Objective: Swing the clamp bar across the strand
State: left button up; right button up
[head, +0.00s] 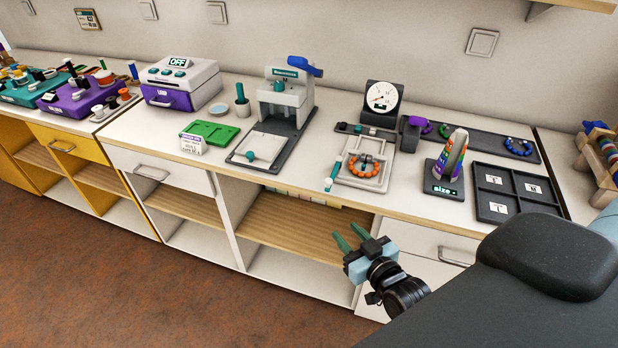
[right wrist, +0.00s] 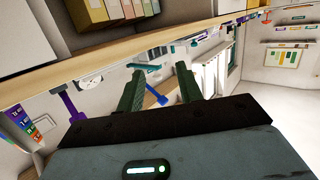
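A ring-shaped strand of orange beads (head: 366,165) lies on a pale board (head: 375,184) on the counter, below the dial gauge. A light bar with a teal end (head: 332,178), which looks like the clamp bar, lies along the board's left side, beside the strand and not across it. My right gripper (head: 352,237) is in front of the counter, below its front edge and apart from the board. Its two green fingers are spread with nothing between them, also in the right wrist view (right wrist: 158,85). My left gripper is not in view.
A dial gauge (head: 382,97) stands behind the board. A striped cone (head: 452,157) and a dark sorting tray (head: 512,190) are to the right. A press (head: 285,95) and a green tray (head: 209,133) are to the left. The counter's front edge lies between gripper and board.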

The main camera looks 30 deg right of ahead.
jog(key=t+h, duration=0.1)
jog(key=t, duration=0.1)
send_near(330, 183)
jog(key=w, duration=0.3)
jog(key=shift+w+d+r+m, duration=0.1)
jog(key=shift+w+d+m, duration=0.1)
jog(key=shift+m, duration=0.1)
jog(key=shift+w+d, duration=0.2)
jog(key=shift+w, duration=3.6)
jog(key=shift+c, duration=0.4)
grip_shut()
